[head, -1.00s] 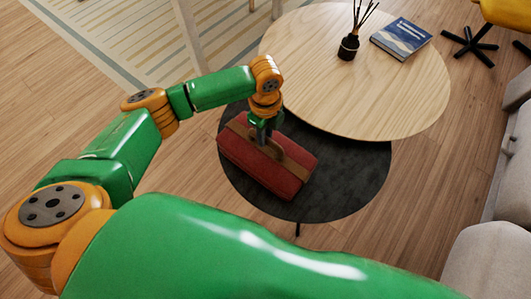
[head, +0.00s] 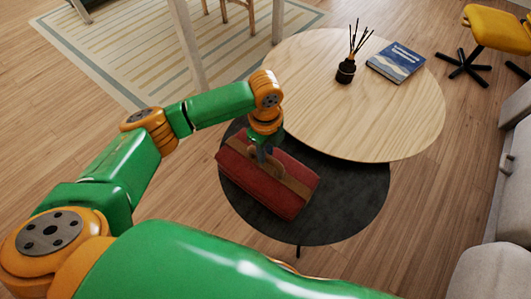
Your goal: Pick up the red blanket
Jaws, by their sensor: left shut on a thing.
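The red blanket (head: 250,186) is a folded red bundle with a brown strap and handle (head: 287,181) around its middle. It is over the low round black table (head: 345,205), tilted, and I cannot tell whether it still touches the top. My left gripper (head: 264,152) points down at the handle and is shut on it. The fingertips are partly hidden by the wrist and the strap. My right gripper is not in view.
A higher round wooden table (head: 375,120) overlaps the black table behind. It carries a reed diffuser (head: 346,70) and a blue book (head: 396,62). A grey sofa (head: 495,235) stands at right, a yellow chair (head: 498,28) at the far right. Bare floor lies in front.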

